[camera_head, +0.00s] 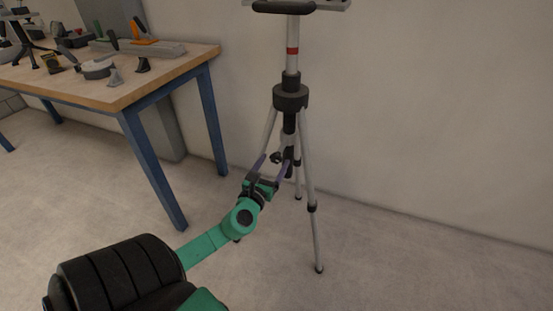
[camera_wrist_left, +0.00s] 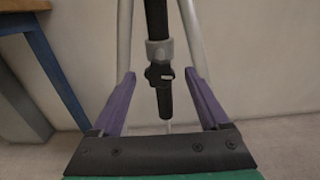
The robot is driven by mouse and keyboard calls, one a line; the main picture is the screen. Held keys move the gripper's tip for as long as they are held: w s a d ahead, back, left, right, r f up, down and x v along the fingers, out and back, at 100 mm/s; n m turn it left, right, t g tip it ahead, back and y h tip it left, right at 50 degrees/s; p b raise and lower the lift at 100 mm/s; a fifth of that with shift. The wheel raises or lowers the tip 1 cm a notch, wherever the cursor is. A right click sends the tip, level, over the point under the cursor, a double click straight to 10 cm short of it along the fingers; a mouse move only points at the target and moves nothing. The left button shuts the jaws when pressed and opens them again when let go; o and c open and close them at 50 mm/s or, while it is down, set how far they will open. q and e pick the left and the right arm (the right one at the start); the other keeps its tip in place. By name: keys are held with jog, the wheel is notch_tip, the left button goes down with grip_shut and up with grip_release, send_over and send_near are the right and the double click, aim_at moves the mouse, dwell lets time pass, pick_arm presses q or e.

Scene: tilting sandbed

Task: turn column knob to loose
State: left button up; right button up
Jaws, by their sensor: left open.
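The column knob (camera_wrist_left: 158,73) is a small black knob with a pale mark, on the tripod's dark centre column below a grey collar (camera_wrist_left: 160,50). In the head view the knob (camera_head: 276,157) shows as a small dark shape beside the column. My left gripper (camera_head: 273,163) reaches in from the lower left, its purple fingers open towards the column. In the left wrist view the open fingers (camera_wrist_left: 160,76) stand on either side of the knob, with clear gaps at both sides. Whether the knob is between the fingertips in depth, I cannot tell. My right gripper is not in view.
The tripod's silver legs (camera_head: 311,185) spread around the column, one close to my left gripper. A workbench (camera_head: 120,95) with blue legs and several tools stands at the left. A pale wall is behind the tripod. The floor at the right is clear.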

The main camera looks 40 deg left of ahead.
pick_arm(q)
jog(key=x, duration=0.2)
jog(key=shift+w+a, duration=0.15)
jog(key=shift+w, duration=0.1)
grip_shut()
